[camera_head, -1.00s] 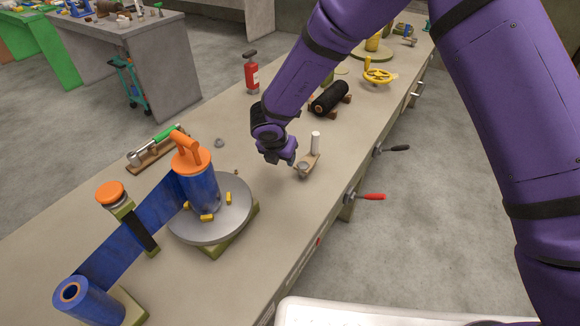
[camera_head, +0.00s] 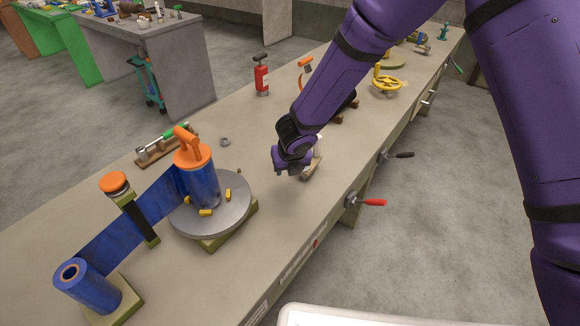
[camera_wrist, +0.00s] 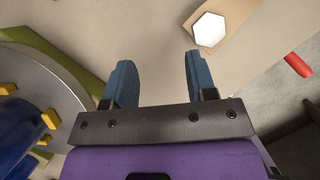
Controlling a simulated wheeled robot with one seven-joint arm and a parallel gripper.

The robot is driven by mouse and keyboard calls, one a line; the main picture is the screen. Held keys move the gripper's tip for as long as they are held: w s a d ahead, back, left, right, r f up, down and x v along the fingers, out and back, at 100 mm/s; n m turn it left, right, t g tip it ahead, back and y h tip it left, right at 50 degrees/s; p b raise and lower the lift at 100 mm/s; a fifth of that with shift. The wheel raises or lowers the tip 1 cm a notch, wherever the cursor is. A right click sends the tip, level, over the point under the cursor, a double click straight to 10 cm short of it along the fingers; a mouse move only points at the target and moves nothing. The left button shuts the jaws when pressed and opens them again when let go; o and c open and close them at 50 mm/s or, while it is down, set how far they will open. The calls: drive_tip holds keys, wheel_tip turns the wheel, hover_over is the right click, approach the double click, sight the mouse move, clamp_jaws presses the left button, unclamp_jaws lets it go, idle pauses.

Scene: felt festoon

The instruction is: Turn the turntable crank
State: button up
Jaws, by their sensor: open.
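The turntable (camera_head: 238,212) is a round grey disc on a green base, bearing a blue roll (camera_head: 203,185) with an orange handle on top. To its right on the bench is a small crank with a tan arm (camera_head: 311,170). Its upright white grip is mostly hidden behind my gripper in the head view. In the wrist view the white grip (camera_wrist: 208,30) stands on the tan arm (camera_wrist: 224,14), beyond and right of my fingertips. My gripper (camera_wrist: 158,72) is open and empty between its blue fingers. The turntable edge (camera_wrist: 45,60) shows at left there.
A blue band runs from the roll past an orange-capped post (camera_head: 116,185) to a second blue roll (camera_head: 92,290). A red-handled lever (camera_head: 371,202) and a black-handled one (camera_head: 400,155) stick out from the bench front. A red extinguisher (camera_head: 261,76) stands behind.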

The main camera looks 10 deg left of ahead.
drive_tip(key=shift+s+d+n, duration=0.1)
drive_tip(key=shift+d+n, duration=0.05)
drive_tip(key=shift+n, duration=0.35)
